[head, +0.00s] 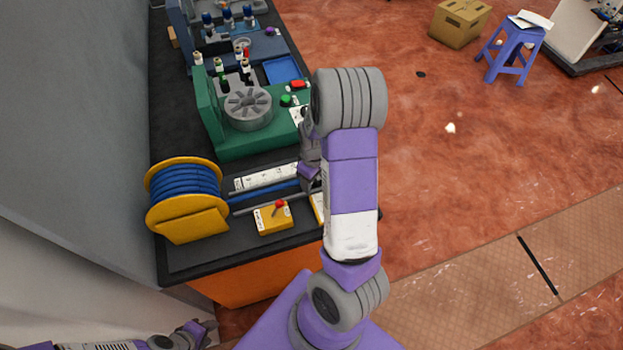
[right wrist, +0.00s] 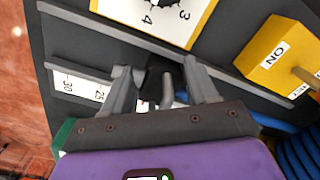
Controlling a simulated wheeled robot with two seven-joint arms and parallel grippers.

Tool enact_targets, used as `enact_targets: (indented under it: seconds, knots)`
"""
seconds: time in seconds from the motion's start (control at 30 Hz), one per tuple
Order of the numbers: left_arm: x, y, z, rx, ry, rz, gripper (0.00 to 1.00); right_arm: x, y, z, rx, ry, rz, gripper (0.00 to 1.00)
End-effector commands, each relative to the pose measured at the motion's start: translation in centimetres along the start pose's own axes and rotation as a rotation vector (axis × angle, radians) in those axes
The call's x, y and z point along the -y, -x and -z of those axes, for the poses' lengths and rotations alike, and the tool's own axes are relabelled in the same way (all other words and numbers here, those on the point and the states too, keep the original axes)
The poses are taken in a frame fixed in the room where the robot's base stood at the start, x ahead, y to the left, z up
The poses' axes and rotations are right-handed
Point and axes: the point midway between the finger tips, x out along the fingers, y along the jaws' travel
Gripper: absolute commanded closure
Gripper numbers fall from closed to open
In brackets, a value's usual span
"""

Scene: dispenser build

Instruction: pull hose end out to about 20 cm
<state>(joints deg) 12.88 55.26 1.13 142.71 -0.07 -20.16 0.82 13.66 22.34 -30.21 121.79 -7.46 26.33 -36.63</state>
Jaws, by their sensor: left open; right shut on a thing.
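The yellow spool (head: 190,228) wound with blue hose stands at the left of the bench. The blue hose (head: 272,193) runs right from it along a white ruler strip (head: 265,179) to my right gripper (head: 309,182). It also shows at the right of the right wrist view (right wrist: 274,123). There my right gripper (right wrist: 162,82) is shut on the hose end, which is mostly hidden between the fingers. The ruler (right wrist: 82,90) shows 25 and 30 left of the fingers; the exact reading at the hose end is hidden. My left gripper (head: 200,332) is open and empty, low at the left.
A yellow switch box (head: 273,220) with a red knob sits in front of the hose. A dial plate (right wrist: 160,14) is beside the grey rail. A green machine (head: 262,140) stands behind the ruler.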

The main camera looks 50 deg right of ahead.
Motion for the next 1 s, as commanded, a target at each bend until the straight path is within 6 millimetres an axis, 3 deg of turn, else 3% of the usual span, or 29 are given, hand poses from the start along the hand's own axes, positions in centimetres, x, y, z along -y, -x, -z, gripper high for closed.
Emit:
enact_targets:
  seconds: [1.0]
  knots:
    - [0.2, -0.5, 0.0, 0.0, 0.0, 0.0, 0.57, -1.6, 0.2, -0.7, -0.007, 0.0, -0.008, 0.82]
